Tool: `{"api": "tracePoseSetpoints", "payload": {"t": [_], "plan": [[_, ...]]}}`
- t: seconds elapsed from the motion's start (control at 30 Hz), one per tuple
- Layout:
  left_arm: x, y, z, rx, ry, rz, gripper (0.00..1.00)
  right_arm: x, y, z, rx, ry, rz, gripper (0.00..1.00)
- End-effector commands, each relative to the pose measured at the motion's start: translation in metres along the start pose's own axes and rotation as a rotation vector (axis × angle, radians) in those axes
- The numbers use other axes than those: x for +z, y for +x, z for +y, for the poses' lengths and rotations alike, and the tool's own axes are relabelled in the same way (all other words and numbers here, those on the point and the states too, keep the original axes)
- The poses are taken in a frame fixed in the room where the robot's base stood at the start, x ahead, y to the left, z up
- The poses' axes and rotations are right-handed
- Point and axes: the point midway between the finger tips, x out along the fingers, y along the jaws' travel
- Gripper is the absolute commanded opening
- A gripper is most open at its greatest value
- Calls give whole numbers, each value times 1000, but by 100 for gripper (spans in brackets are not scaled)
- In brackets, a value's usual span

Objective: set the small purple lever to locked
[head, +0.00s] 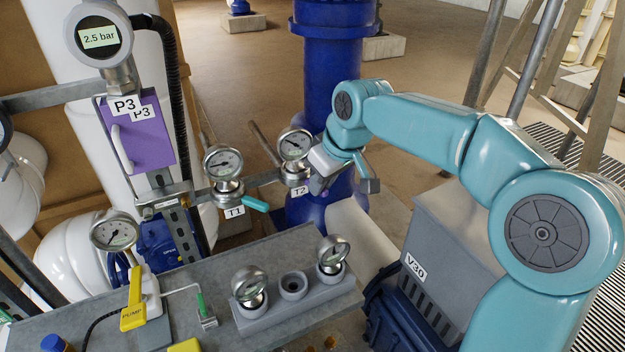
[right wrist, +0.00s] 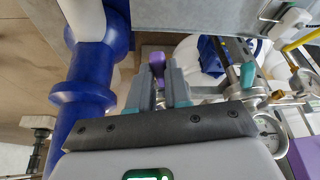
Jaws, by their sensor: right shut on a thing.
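The small purple lever (right wrist: 157,64) shows in the right wrist view between the two grey fingers of my right gripper (right wrist: 160,78). The fingers are shut on it, and its rounded purple end sticks out past them. In the head view my right gripper (head: 344,180) is beside the gauge marked T2 (head: 295,144), in front of the blue column. My left gripper is not in view.
Left of T2, gauge T1 (head: 223,162) has a teal lever (head: 255,204). A grey bench (head: 220,270) below carries gauges and a yellow tag. The blue column (head: 333,70) stands behind the gripper. Grey box V30 (head: 455,255) stands below my right arm.

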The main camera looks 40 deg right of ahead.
Motion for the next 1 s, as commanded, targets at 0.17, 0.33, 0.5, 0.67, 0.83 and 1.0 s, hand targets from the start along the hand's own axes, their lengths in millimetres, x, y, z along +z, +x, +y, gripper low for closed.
{"api": "tracePoseSetpoints", "payload": {"t": [0.17,0.33,0.5,0.67,0.83,1.0], "plan": [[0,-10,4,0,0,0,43,-2,-3,13,-49,-122,1,0],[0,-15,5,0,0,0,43,-4,-2,21,-86,-215,2,0],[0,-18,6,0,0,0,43,-5,-2,25,-111,-277,2,0],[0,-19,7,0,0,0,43,-5,-1,28,-122,-308,2,0],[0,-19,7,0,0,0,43,-6,0,29,-126,-321,3,0],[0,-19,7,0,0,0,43,-6,0,29,-125,-322,3,0]]}}
